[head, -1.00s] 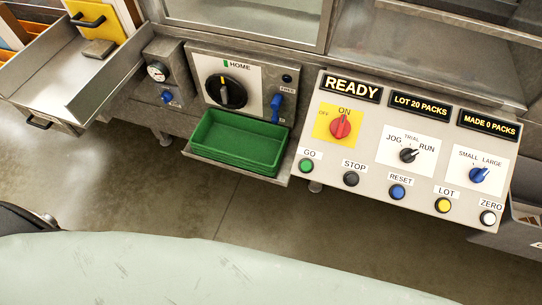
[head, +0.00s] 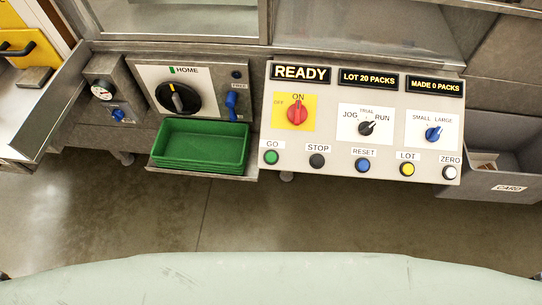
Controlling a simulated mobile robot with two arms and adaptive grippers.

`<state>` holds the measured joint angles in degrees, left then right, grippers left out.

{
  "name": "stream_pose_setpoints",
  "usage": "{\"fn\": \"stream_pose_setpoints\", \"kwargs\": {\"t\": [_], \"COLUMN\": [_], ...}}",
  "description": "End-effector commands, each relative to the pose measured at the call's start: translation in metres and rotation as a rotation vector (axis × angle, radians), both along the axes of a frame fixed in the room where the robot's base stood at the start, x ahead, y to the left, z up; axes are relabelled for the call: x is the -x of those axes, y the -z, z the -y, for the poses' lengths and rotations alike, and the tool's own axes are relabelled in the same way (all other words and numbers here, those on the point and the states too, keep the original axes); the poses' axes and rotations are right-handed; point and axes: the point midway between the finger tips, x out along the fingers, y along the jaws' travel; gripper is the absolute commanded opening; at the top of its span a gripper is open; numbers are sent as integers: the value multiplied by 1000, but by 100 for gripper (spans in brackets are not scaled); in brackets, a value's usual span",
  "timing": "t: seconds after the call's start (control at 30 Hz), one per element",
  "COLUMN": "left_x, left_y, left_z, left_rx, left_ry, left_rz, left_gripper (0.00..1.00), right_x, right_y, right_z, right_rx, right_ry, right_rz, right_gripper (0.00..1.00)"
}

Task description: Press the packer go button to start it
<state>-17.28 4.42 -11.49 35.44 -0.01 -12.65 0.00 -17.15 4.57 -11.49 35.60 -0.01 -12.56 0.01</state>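The green GO button (head: 271,157) is at the left end of the bottom row of the packer's control panel (head: 330,145), under its white GO label. Nothing covers it or touches it. The display (head: 301,73) above reads READY. The red switch (head: 297,112) on its yellow plate has its pointer toward ON. Neither of my grippers shows in the head view.
The dark STOP button (head: 317,161) is just right of GO, then blue RESET (head: 363,165), yellow LOT (head: 407,169) and white ZERO (head: 449,172). A green tray (head: 200,146) sits close left of the panel. A grey CARD bin (head: 508,188) stands right. Floor before the panel is clear.

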Motion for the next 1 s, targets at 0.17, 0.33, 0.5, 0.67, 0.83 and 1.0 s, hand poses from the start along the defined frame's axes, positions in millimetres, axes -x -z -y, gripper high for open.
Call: {"fn": "stream_pose_setpoints", "kwargs": {"t": [0.17,0.33,0.5,0.67,0.83,1.0], "left_x": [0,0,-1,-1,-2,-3], "left_y": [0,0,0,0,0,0], "left_z": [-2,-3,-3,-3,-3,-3], "left_rx": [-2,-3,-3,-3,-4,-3], "left_ry": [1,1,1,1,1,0], "left_rz": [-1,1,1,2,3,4], "left_gripper": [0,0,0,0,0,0], "right_x": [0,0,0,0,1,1], "right_y": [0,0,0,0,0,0], "right_z": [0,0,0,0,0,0], "right_rx": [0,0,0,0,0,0], "right_ry": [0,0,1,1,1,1], "right_rz": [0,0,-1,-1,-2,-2], "right_gripper": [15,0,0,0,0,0]}}
